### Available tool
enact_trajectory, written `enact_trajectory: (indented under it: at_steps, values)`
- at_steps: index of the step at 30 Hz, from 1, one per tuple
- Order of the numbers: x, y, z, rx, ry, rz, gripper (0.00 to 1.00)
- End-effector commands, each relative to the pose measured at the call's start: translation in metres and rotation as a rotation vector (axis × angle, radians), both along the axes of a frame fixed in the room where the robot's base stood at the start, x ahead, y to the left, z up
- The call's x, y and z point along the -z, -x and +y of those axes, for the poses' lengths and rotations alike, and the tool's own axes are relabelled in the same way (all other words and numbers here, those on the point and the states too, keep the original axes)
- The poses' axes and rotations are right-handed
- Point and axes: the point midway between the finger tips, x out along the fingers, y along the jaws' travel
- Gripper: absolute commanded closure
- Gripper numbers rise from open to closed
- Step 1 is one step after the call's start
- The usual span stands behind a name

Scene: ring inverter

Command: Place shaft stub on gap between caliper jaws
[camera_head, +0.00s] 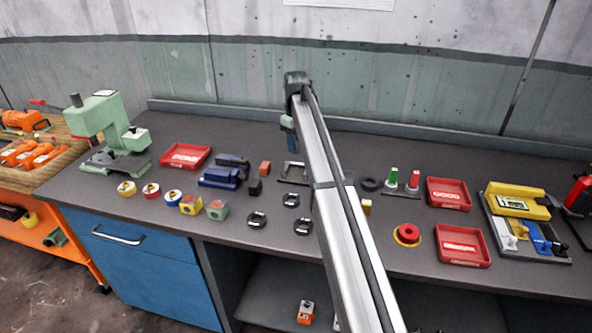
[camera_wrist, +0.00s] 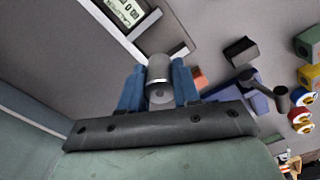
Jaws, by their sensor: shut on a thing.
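My gripper (camera_wrist: 159,82) has two blue fingers shut on the shaft stub (camera_wrist: 159,68), a short grey metal cylinder. In the wrist view the stub overlaps the caliper's jaw area, with pale jaw edges close beside it. Its height above the caliper and whether it is in the gap cannot be told. The caliper (camera_wrist: 112,27) has a pale beam and a digital display at the top left. In the head view the caliper (camera_head: 285,178) lies on the bench, partly hidden by my arm. My gripper (camera_head: 289,124) is at its back side there, and the stub is not distinguishable.
A dark blue device (camera_head: 224,173) and an orange block (camera_head: 265,168) lie left of the caliper. Black rings (camera_head: 257,219) lie in front. Red trays (camera_head: 448,193), a red button (camera_head: 407,234) and a yellow device (camera_head: 517,203) stand right. The wall is close behind.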

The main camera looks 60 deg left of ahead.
Motion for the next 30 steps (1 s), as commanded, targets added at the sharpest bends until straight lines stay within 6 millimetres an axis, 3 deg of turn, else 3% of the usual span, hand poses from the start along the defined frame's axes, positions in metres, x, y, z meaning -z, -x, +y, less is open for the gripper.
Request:
enact_trajectory:
  at_steps: [7, 21, 30]
  values:
    - [0.04, 0.0, -0.001, 0.001, 0.001, 0.001, 1.0]
    - [0.085, 0.0, -0.001, 0.002, -0.001, 0.0, 1.0]
    - [0.089, 0.0, 0.0, 0.002, -0.001, -0.001, 1.0]
